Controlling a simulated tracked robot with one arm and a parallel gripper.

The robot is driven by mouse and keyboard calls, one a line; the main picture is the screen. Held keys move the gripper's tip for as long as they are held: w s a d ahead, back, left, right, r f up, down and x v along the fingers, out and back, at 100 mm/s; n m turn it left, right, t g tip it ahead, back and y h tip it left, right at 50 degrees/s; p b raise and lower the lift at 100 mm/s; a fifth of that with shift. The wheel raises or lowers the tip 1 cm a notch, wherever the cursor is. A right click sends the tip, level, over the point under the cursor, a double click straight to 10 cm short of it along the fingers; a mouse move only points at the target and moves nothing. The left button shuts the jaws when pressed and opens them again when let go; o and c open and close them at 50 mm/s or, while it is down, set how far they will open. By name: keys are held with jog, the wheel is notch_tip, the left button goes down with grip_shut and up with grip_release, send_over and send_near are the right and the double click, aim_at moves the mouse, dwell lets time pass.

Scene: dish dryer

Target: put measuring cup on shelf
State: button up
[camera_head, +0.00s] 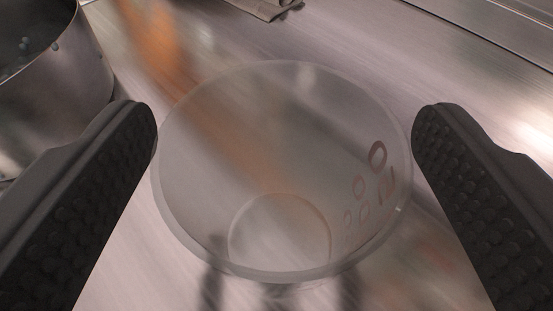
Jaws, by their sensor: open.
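The measuring cup (283,170) is clear, with a round rim and reddish markings on its right inner wall. It stands on a shiny metal surface (190,285) in the middle of the view, and I look down into it. My gripper (284,115) is open, with one dark, ridged finger on each side of the cup. The left fingertip looks very close to the rim, and the right fingertip is close to the rim on its side. I cannot tell whether either finger touches it. No shelf can be made out in this view.
A metal pot (75,85) stands at the upper left, close to the left finger, with small bluish drops or beads inside. A folded brownish cloth (265,7) lies at the top edge. A metal ledge or groove (490,30) runs along the upper right. The surface right of the cloth looks clear.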

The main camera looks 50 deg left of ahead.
jog(key=shift+x, duration=1.25)
jog(key=c, duration=1.2)
jog(key=shift+o, duration=0.2)
